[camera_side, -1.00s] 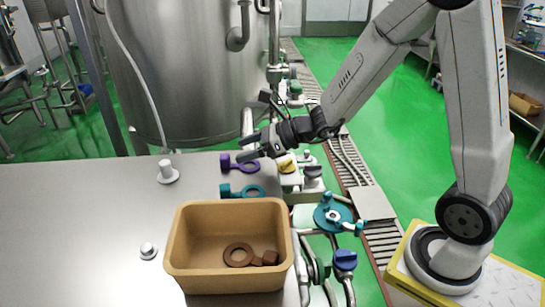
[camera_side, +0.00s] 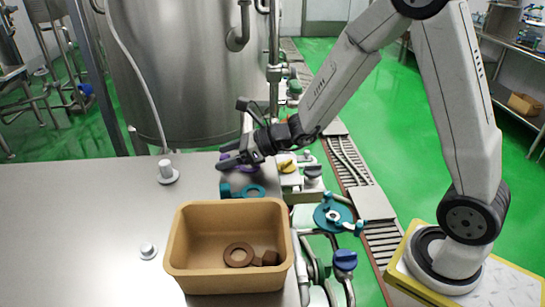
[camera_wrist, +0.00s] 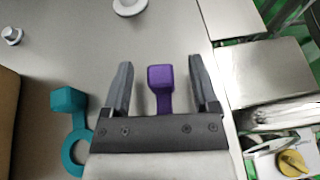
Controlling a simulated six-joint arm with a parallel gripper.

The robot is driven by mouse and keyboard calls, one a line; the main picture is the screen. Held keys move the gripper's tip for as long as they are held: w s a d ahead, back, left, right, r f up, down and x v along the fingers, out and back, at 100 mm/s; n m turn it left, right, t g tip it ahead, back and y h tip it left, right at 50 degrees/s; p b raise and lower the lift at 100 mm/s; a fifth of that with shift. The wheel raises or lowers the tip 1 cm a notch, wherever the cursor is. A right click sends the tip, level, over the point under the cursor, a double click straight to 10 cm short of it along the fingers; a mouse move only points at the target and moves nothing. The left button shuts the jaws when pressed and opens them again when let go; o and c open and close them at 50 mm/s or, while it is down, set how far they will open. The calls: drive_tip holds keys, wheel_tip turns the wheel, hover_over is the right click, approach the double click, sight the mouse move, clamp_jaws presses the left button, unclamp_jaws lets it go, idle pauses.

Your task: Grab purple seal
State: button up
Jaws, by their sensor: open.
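The purple seal (camera_wrist: 160,78) shows in the wrist view between the two fingers of my gripper (camera_wrist: 162,82). Its square block end and a narrow stem are visible; its ring end is hidden behind the gripper body. In the side view my gripper (camera_side: 222,160) is over the seal on the steel table and hides most of it, with a little purple (camera_side: 252,155) showing beside the fingers. The gripper is open, with a gap on each side of the block.
A teal seal (camera_side: 254,191) lies just in front, left of the gripper in the wrist view (camera_wrist: 70,98). A tan bin (camera_side: 184,253) holds brown pieces. White fittings (camera_side: 167,173) stand on the table. Pipes and valves line its right edge. The table's left is clear.

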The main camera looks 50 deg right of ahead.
sight(228, 156)
drive_tip(key=shift+c, duration=0.2)
clamp_jaws()
drive_tip(key=shift+r, duration=0.15)
wheel_tip(228, 156, up, 10)
idle(0.7)
idle(0.4)
